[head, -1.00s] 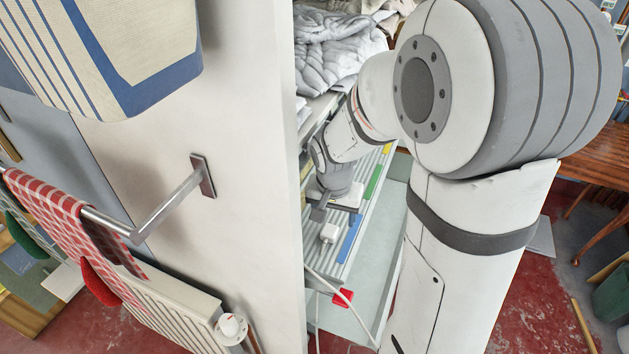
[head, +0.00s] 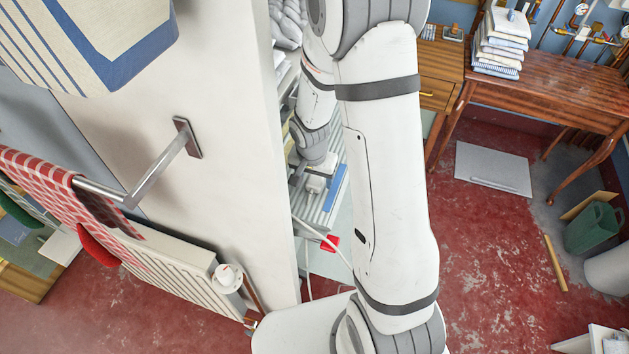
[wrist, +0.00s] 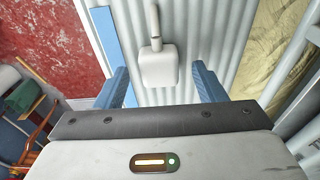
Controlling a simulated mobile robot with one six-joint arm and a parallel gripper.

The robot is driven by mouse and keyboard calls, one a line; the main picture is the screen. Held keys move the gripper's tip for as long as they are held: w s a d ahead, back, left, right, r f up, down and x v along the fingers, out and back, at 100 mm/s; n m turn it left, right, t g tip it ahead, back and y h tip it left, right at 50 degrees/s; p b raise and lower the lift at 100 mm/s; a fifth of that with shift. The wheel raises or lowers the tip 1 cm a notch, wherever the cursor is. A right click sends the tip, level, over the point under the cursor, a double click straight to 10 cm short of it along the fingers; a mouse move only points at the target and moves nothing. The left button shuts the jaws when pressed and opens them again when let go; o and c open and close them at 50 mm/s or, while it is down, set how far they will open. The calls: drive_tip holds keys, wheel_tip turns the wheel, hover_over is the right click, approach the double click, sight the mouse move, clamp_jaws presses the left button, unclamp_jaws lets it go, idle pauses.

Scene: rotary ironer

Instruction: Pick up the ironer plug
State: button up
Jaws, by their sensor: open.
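The ironer plug is a white, rounded block with a short cord stem (wrist: 158,68). It lies on a pale ribbed surface (wrist: 218,45) in the wrist view. My gripper (wrist: 160,70) is open, with one blue finger on either side of the plug and a visible gap on both sides. I cannot tell how far the fingertips are above the ribbed surface. In the head view my gripper (head: 318,178) is over the ribbed shelf beyond the white panel, and my arm hides part of that area.
A blue strip (wrist: 117,50) lies left of the plug. A tall white panel (head: 225,120) with a towel rail (head: 150,180) stands close at the left. A red piece (head: 329,243) sits on white cord below the shelf. Red floor (head: 490,260) is open at the right.

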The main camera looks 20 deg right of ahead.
drive_tip(key=shift+f, duration=0.45)
drive_tip(key=shift+c, duration=0.4)
drive_tip(key=c, duration=1)
drive_tip(key=shift+r, duration=0.2)
